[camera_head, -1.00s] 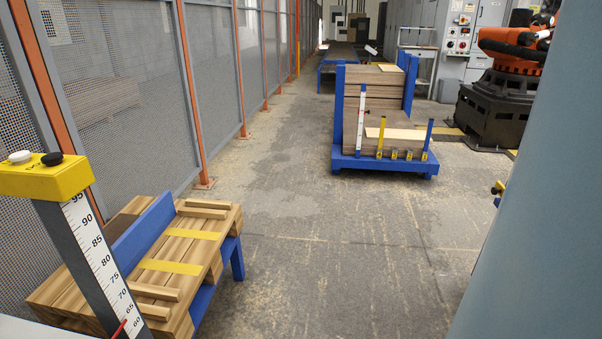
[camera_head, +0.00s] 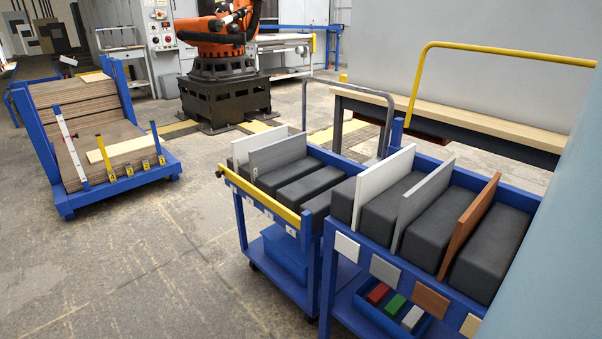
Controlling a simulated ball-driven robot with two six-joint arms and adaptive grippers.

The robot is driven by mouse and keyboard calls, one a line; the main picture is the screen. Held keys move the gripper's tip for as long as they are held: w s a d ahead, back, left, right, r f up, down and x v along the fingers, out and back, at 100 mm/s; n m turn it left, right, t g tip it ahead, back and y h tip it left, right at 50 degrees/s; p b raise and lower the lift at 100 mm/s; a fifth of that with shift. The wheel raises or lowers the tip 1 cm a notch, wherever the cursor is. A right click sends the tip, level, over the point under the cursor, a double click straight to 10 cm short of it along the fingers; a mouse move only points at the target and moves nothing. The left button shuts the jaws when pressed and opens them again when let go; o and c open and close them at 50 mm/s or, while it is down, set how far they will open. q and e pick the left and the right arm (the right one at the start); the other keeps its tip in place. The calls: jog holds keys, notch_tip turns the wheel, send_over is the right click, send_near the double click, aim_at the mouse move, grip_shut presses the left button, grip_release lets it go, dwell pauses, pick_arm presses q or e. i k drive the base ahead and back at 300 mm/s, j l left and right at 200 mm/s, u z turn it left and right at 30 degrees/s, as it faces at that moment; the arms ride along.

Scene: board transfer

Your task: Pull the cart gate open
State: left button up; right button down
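A blue cart (camera_head: 240,222) stands in the middle of the head view. A yellow bar (camera_head: 260,199) runs along its near left side, with a dark knob at its far end; it looks like the cart gate and lies across the side, apparently closed. A white board (camera_head: 250,146) and a grey board (camera_head: 278,153) stand upright between dark blocks on the cart. A grey handle loop (camera_head: 335,82) rises behind. Neither of my grippers is in view.
A blue rack (camera_head: 329,270) beside the cart holds upright white, grey and brown boards (camera_head: 468,226). A loaded blue trolley (camera_head: 118,188) stands at left. An orange robot arm (camera_head: 220,40) is behind. The floor between trolley and cart is clear.

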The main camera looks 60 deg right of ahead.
aim_at(285, 213)
jog(key=z, duration=1.45)
jog(key=i+j+z, duration=0.1)
jog(key=i+j, duration=0.15)
jog(key=i+j+z, duration=0.1)
jog(key=j, duration=0.4)
jog(key=i, duration=0.1)
